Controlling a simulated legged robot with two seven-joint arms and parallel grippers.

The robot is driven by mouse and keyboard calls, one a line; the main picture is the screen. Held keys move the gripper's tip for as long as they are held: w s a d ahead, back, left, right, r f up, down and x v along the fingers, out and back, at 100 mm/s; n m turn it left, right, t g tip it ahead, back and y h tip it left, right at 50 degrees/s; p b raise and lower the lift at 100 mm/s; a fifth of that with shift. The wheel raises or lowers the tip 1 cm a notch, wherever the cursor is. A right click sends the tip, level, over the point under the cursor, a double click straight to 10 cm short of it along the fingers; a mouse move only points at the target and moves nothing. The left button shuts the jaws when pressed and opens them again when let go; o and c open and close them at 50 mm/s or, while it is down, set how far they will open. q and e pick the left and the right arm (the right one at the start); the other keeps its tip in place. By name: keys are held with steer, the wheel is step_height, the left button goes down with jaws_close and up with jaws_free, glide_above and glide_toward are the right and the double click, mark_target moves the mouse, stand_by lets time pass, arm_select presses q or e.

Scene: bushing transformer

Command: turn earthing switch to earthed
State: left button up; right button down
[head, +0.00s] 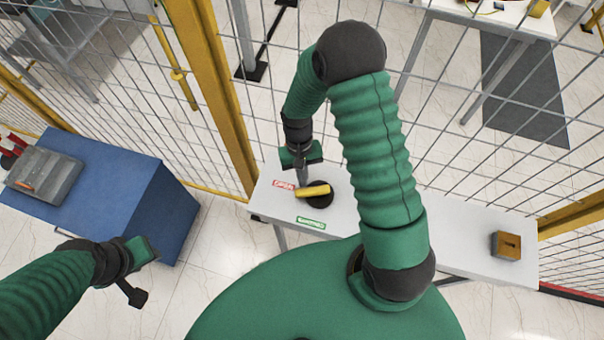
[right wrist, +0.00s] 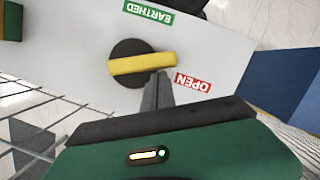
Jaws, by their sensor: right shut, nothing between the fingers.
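The earthing switch has a yellow bar handle (head: 314,191) on a black round base (head: 322,202), set on a white tabletop. The red OPEN label (head: 283,185) lies left of it and the green EARTHED label (head: 311,223) lies below it. One handle end points towards OPEN. These also show in the right wrist view: handle (right wrist: 142,64), OPEN label (right wrist: 193,83), EARTHED label (right wrist: 148,12). My right gripper (head: 303,178) is shut and empty, its fingertips (right wrist: 162,76) close beside the handle's OPEN-side end; contact is unclear. My left gripper (head: 143,252) is away at lower left, its fingers unclear.
A blue cabinet (head: 130,195) with a grey box (head: 47,175) stands at left. A mesh fence with yellow posts (head: 215,90) runs behind the table. Tabletop around the switch is mostly clear.

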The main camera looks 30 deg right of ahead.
mark_target(302, 192)
steer(key=a+n, duration=0.1)
steer(key=s+n+h, duration=0.1)
steer(key=n, duration=0.1)
steer(key=shift+s+a+r, duration=0.15)
steer(key=shift+s+a, duration=0.1)
steer(key=shift+a, duration=0.1)
steer(key=n, duration=0.1)
steer(key=s+n, duration=0.1)
steer(key=n, duration=0.1)
steer(key=shift+a+h, duration=0.3)
steer(key=shift+a, duration=0.05)
steer(key=s+n, duration=0.1)
steer(key=n, duration=0.1)
steer(key=s+n, duration=0.1)
steer(key=n, duration=0.1)
steer(key=shift+a+h, duration=0.2)
steer(key=shift+h, duration=0.2)
steer(key=shift+s+n, duration=0.45)
steer(key=shift+n, duration=0.55)
steer(key=shift+t+p, duration=0.3)
steer(key=shift+p, duration=0.05)
